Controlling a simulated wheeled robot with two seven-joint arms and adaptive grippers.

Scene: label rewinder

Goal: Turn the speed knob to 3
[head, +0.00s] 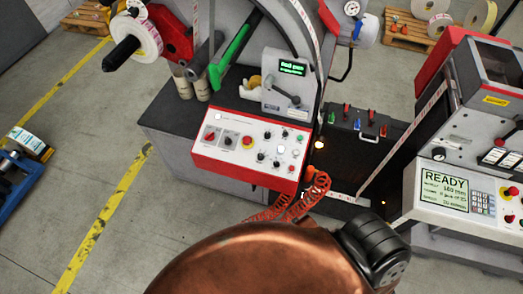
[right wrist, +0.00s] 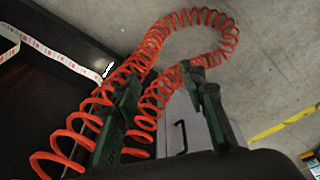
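A red-edged white control panel (head: 225,149) on the grey machine in the head view carries several small black knobs, coloured buttons and a yellow-and-red emergency stop (head: 248,142). Labels are too small to read, so I cannot tell which knob is the speed knob or where it points. My right gripper (right wrist: 165,80) shows in the right wrist view, its dark green fingers spread apart. A red coiled hose (right wrist: 223,20) loops past the fingers, and I see no knob between them. My left gripper is not in view.
The hose (head: 318,187) hangs at the panel's lower right corner. A label web (head: 401,142) runs to the red and grey machine at right, whose screen (head: 444,194) reads READY. A green lever (head: 232,52) stands above the panel.

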